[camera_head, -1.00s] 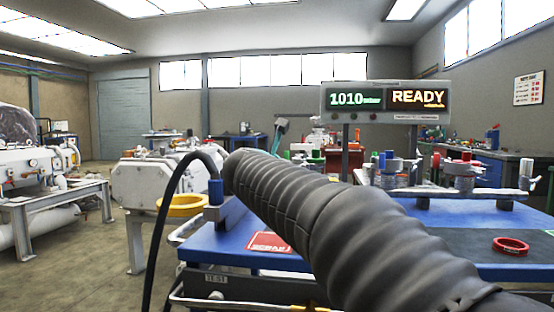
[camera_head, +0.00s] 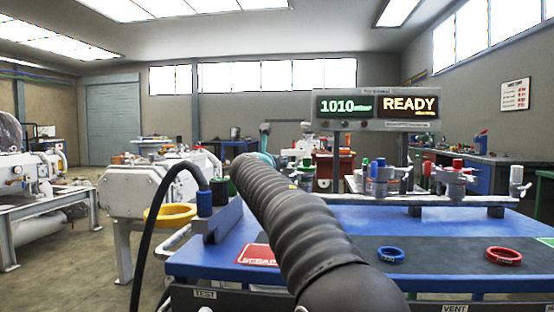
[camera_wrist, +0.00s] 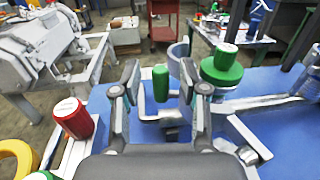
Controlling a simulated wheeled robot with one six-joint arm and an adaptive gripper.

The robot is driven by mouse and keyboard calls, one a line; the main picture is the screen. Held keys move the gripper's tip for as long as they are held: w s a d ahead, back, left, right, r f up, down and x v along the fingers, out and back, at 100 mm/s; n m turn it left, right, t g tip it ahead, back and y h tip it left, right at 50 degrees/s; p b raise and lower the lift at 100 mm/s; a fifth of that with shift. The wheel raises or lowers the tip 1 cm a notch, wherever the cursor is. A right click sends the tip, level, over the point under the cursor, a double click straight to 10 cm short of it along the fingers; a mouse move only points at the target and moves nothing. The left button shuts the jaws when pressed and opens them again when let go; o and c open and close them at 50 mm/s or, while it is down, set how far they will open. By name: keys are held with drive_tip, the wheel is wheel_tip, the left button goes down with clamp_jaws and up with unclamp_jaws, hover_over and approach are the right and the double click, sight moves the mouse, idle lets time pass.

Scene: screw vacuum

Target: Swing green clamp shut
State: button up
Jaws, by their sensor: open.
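In the wrist view a green cylindrical handle (camera_wrist: 160,84) stands upright between the two fingers of my gripper (camera_wrist: 160,76). The fingers are apart, with visible space on both sides of the handle. I take this handle to be part of the green clamp. Just right of the right finger is a round green cap (camera_wrist: 222,74) with a green knob on top. Metal parts lie below the handle, partly hidden by the finger. In the head view my dark ribbed arm covers the gripper and most of the work area around it.
A red cylinder (camera_wrist: 74,118) stands left of my gripper. In the head view a blue ring (camera_head: 390,255) and a red ring (camera_head: 503,256) lie on the blue table (camera_head: 470,221). Valves with coloured knobs (camera_head: 455,178) line its back. A yellow ring (camera_head: 170,215) is at left.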

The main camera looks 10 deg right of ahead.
drive_tip(key=shift+x, duration=1)
clamp_jaws()
